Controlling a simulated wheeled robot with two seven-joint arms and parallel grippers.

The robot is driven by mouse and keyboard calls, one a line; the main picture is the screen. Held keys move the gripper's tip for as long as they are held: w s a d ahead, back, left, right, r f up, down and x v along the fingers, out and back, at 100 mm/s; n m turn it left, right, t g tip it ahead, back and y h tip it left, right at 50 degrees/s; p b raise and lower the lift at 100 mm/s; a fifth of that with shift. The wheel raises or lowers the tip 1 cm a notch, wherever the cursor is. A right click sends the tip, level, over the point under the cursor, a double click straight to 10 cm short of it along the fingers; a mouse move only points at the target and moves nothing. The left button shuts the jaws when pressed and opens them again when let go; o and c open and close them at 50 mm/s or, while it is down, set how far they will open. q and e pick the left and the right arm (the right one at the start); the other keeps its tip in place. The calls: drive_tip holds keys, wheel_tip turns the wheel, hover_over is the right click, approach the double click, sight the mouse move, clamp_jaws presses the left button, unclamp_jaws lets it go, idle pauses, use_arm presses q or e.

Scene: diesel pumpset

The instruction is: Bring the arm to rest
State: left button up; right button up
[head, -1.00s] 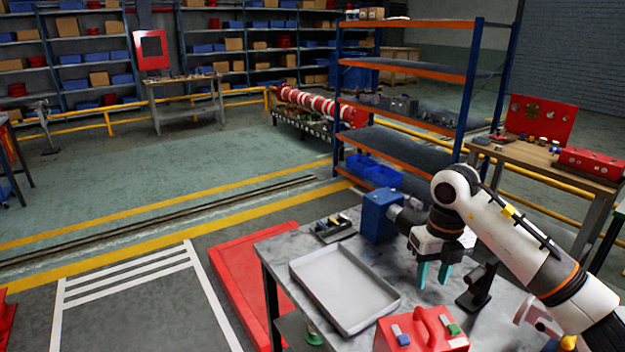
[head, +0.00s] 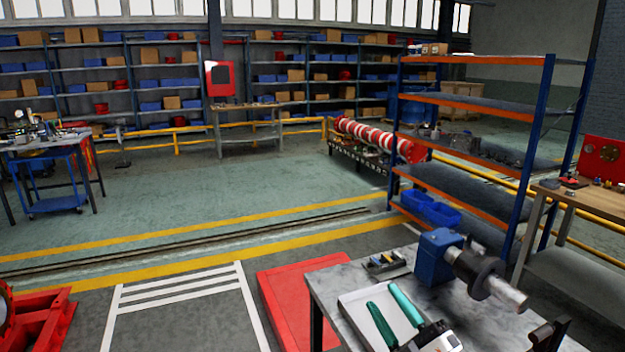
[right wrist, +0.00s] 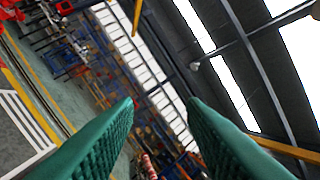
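My right gripper (head: 381,295) is low in the head view, at the bottom edge, in front of the grey tray (head: 352,302) on the workbench. Its two green fingers point away and up. They stand apart with nothing between them. In the right wrist view the fingers (right wrist: 160,102) are also apart and empty, with the shelves and roof windows behind them. The rest of my right arm is mostly below the picture. My left gripper and arm are not in view.
On the workbench (head: 330,278) a blue machine with a grey shaft (head: 435,258) stands right of the tray. A small dark tray of parts (head: 386,265) lies behind. A blue and orange shelf rack (head: 470,187) stands beyond. Open floor (head: 200,205) lies to the left.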

drive_tip(key=s+d+f+m+g+h, duration=0.3)
drive_tip(key=d+f+m+h, duration=0.25)
drive_tip(key=f+m, duration=0.2)
drive_tip(key=s+d+f+m+g+h, duration=0.35)
drive_tip(key=f+m+h, duration=0.3)
drive_tip(key=f, duration=0.25)
drive_tip(key=s+f+m+g+y, duration=0.1)
drive_tip(key=s+f+g, duration=0.45)
drive_tip(key=s, duration=0.35)
drive_tip(key=s+f+g, duration=0.4)
drive_tip(key=s+f, duration=0.2)
drive_tip(key=s, duration=0.4)
wheel_tip(320, 180, down, 27)
drive_tip(key=s+g, duration=0.2)
drive_tip(key=s+d+f+g, duration=0.1)
drive_tip(key=s+d+f, duration=0.1)
drive_tip(key=s+f, duration=1.3)
drive_tip(key=shift+s+d, duration=0.15)
drive_tip(key=shift+s, duration=0.25)
